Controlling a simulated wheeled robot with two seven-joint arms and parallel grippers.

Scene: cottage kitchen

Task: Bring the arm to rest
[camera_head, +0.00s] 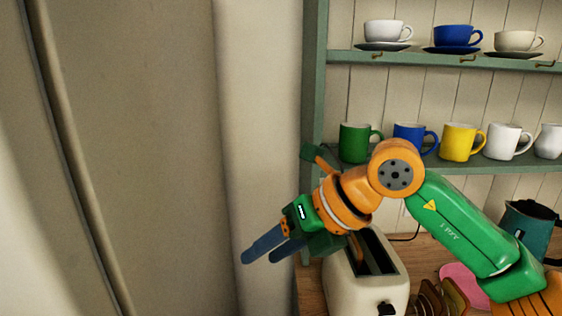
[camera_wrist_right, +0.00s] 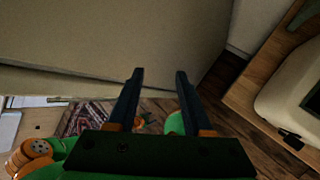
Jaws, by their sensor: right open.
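My right arm comes in from the lower right in the head view, with green and orange links. Its gripper (camera_head: 268,250) points to the left and a little down, in front of the wall edge beside the shelf. In the right wrist view the two dark fingers of the right gripper (camera_wrist_right: 160,88) stand apart with nothing between them. The gripper is open and empty. My left gripper does not show in the head view.
A cream toaster (camera_head: 365,285) stands on the wooden counter (camera_head: 425,256), just below and behind the right forearm. A green shelf (camera_head: 480,166) with several mugs is behind the arm. A teal jug (camera_head: 528,235) stands at the right.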

